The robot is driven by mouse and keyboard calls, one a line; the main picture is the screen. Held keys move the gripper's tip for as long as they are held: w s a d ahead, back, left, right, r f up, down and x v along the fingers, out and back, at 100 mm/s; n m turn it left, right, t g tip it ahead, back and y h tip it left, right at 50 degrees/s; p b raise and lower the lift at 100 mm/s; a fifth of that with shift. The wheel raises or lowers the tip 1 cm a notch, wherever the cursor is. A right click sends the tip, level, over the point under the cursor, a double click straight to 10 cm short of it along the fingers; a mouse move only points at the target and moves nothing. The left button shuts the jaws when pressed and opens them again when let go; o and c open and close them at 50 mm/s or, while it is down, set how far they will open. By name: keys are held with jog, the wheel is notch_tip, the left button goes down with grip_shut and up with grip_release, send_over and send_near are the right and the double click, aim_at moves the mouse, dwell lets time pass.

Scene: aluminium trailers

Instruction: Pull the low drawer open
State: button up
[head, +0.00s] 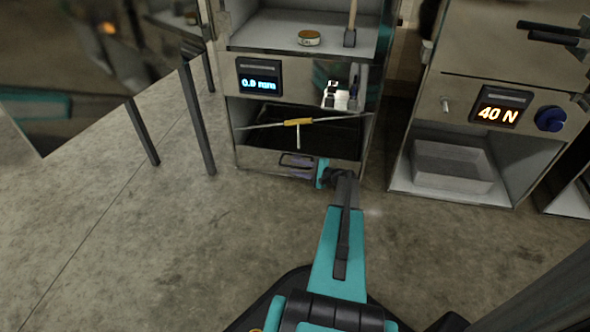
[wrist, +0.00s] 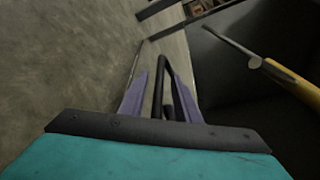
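The low drawer (head: 258,159) is a grey metal front at the bottom of the middle trailer, and it looks closed or nearly so. Its dark bar handle (head: 290,155) shows in the head view and as a black loop in the wrist view (wrist: 163,72). My gripper (head: 299,167) is at the drawer front, its two purple fingers spread apart. In the wrist view, the handle lies between the fingertips (wrist: 160,80), closer to the right finger. Whether the right finger touches it, I cannot tell.
A yellow-handled tool with a thin rod (head: 298,122) spans the dark opening just above the drawer. Thin dark legs (head: 197,120) stand left of the trailer. A trailer with a grey bin (head: 452,180) stands right. The concrete floor in front of the drawer is clear apart from my arm.

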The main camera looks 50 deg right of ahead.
jog(key=shift+w+a+f, duration=0.1)
jog(key=shift+w+a, duration=0.05)
jog(key=shift+w, duration=0.4)
jog(key=shift+c, duration=0.5)
